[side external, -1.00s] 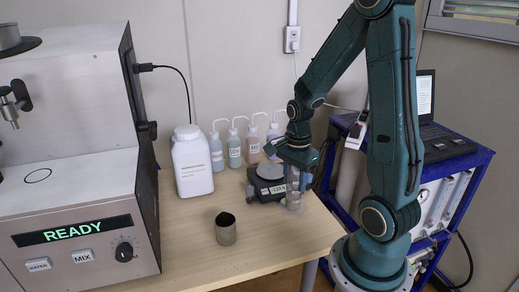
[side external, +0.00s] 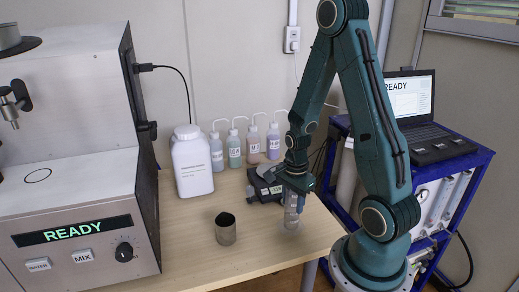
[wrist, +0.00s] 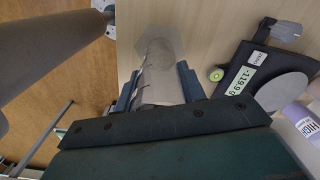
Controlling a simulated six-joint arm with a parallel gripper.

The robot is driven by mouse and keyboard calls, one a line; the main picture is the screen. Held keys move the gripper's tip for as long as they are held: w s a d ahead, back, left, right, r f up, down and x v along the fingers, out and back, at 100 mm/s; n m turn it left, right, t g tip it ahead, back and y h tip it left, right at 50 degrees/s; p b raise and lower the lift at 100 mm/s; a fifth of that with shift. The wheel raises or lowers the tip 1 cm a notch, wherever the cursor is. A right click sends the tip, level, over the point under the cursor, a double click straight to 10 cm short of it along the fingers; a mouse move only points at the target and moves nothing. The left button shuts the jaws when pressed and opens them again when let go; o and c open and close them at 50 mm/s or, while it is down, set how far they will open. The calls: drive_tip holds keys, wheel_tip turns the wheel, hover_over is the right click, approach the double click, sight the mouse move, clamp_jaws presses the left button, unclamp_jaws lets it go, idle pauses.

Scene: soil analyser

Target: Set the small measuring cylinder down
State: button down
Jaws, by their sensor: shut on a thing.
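The small measuring cylinder (side external: 292,212) is clear, upright and near the right end of the wooden table, in front of the balance. In the wrist view the cylinder (wrist: 157,75) shows dark graduation marks and a hexagonal foot over the wood. My gripper (side external: 295,188) is shut on its upper part; in the wrist view the gripper's blue fingers (wrist: 158,88) lie on either side of it. I cannot tell whether the foot touches the table. The black balance (side external: 261,188) stands just behind; in the wrist view its display (wrist: 241,80) appears to read -119.9 g.
A dark metal cup (side external: 226,230) stands left of the cylinder. A white jar (side external: 192,162) and several wash bottles (side external: 234,150) stand at the back. The analyser (side external: 80,210) fills the left. A blue cart with a laptop (side external: 408,105) is at right. Front table wood is clear.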

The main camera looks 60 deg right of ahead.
sight(292, 210)
drive_tip(key=shift+f, duration=1.85)
drive_tip(key=shift+f, duration=0.1)
drive_tip(key=c, duration=0.8)
unclamp_jaws()
drive_tip(key=shift+c, duration=0.2)
wheel_tip(292, 210, up, 12)
